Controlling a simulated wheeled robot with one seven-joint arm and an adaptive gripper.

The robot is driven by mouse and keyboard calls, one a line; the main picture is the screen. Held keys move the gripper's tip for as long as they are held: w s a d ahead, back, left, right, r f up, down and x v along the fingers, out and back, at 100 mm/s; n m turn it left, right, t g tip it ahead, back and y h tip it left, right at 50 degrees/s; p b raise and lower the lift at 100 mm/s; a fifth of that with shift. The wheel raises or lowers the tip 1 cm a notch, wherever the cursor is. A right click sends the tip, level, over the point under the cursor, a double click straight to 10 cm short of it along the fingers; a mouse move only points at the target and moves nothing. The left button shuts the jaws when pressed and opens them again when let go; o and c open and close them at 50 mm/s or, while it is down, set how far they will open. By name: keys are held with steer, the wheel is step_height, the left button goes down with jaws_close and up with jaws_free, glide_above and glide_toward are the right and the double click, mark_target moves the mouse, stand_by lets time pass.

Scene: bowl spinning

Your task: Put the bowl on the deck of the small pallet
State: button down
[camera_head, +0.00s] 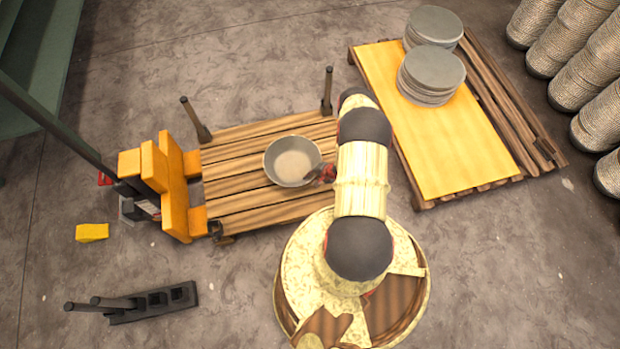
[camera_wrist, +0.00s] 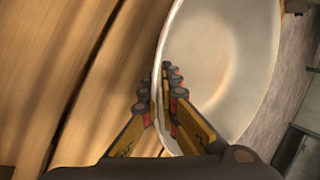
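The bowl (camera_head: 291,161) is grey-white, round and upright over the wooden slats of the small pallet (camera_head: 240,207) in the head view. I cannot tell whether its base touches the slats. In the wrist view, the bowl (camera_wrist: 225,55) fills the right half, with bare slats to its left. My gripper (camera_head: 326,173) comes in from the right at the bowl's rim. In the wrist view, my gripper (camera_wrist: 160,98) has one finger outside the rim and one inside, close together, shut on the bowl's wall. My arm hides the pallet's right end.
An orange pallet jack (camera_head: 172,190) stands at the pallet's left end. Two dark posts (camera_head: 196,120) rise from its far corners. A second pallet (camera_head: 440,140) with a yellow sheet and grey disc stacks (camera_head: 432,70) is at right. A yellow block (camera_head: 92,232) and dark block (camera_head: 150,303) lie left.

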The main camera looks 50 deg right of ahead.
steer(key=shift+d+f, duration=0.1)
steer(key=shift+f, duration=0.15)
steer(key=c, duration=2.5)
jaws_free()
steer(key=o, duration=0.4)
steer(key=shift+c, duration=0.2)
steer(key=shift+o, duration=0.5)
